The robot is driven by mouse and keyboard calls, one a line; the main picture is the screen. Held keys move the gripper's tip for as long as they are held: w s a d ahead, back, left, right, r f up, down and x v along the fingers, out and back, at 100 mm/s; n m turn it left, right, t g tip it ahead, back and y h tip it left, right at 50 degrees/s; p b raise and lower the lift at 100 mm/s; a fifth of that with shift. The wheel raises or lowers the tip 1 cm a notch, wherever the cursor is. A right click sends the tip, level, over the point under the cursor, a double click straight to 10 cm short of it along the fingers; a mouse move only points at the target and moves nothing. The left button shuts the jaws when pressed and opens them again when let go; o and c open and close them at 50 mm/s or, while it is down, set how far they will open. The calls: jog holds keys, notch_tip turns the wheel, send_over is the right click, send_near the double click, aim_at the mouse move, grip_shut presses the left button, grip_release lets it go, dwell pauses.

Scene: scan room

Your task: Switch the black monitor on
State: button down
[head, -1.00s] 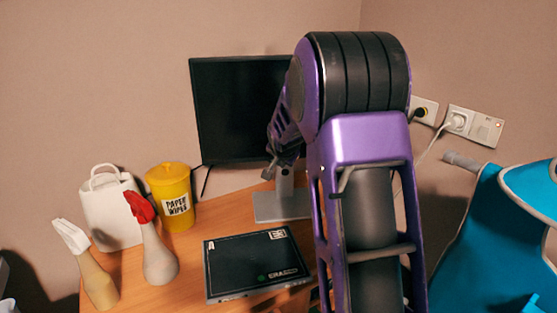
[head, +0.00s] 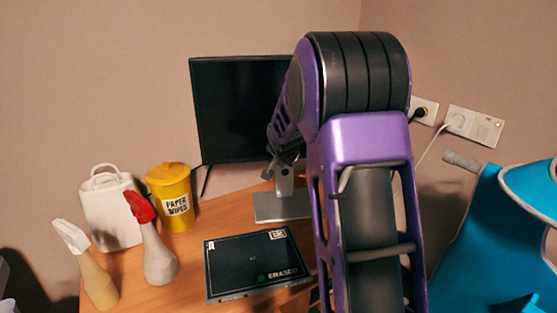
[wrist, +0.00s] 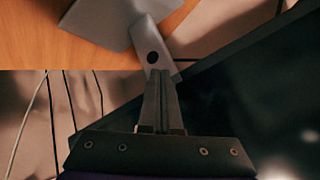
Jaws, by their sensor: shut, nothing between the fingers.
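The black monitor (head: 235,110) stands on a grey stand (head: 283,206) at the back of the wooden desk, and its screen is dark. My arm hides its right side in the head view. In the wrist view the dark monitor panel (wrist: 255,85) runs diagonally at the right, with the stand's neck (wrist: 150,40) and base above. My gripper (wrist: 162,75) is shut and empty, its fingertips by the stand's neck and the panel's edge. I cannot tell whether they touch. In the head view my gripper (head: 270,175) is low at the screen's lower edge, partly hidden by my arm.
A black flat box (head: 240,255) lies on the desk front. A yellow wipes tub (head: 172,180), a white container (head: 108,215) and two spray bottles (head: 158,255) stand at the left. Wall sockets (head: 475,125) and a blue chair-like item (head: 490,230) are at the right.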

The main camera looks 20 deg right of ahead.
jog(key=shift+w, duration=0.1)
jog(key=shift+w+d, duration=0.1)
jog(key=shift+w, duration=0.25)
jog(key=shift+w, duration=0.4)
dwell(0.6)
jog(key=shift+s, duration=0.15)
jog(key=shift+s+b, duration=0.6)
jog(key=shift+s, duration=0.1)
jog(key=shift+s+a+b, duration=0.2)
jog(key=shift+s, duration=0.6)
jog(key=shift+s+a+b, duration=0.15)
jog(key=shift+s, duration=0.7)
jog(key=shift+s+a+b, duration=0.2)
jog(key=shift+s, duration=0.6)
